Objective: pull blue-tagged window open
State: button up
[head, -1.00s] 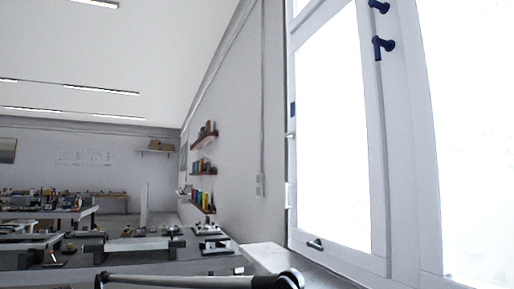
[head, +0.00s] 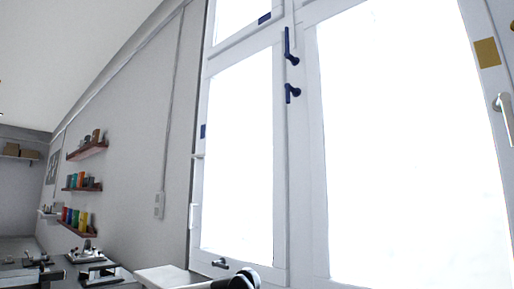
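A blue tag (head: 202,131) is on the left edge of the tall lower window (head: 281,160), which has a white frame and bright glass. A second blue tag (head: 264,18) is on the bottom rail of the upper window. Two dark blue handles (head: 290,47) (head: 292,92) sit on the frame at the right of these windows, one above the other. The lower window looks flush with its frame. A dark rounded joint of my arm shows at the bottom edge, below the window. My gripper is not in view.
A larger window (head: 487,160) stands at the right with a yellow tag (head: 487,52) and a pale handle (head: 503,115). A sill or ledge (head: 170,276) and a cluttered bench (head: 70,268) are at lower left. Shelves (head: 80,187) hang on the left wall.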

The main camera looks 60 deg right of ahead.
aim_at(277, 272)
jog(key=z, duration=1.25)
jog(key=k, duration=1.2)
jog(key=z, duration=0.2)
jog(key=i, duration=0.9)
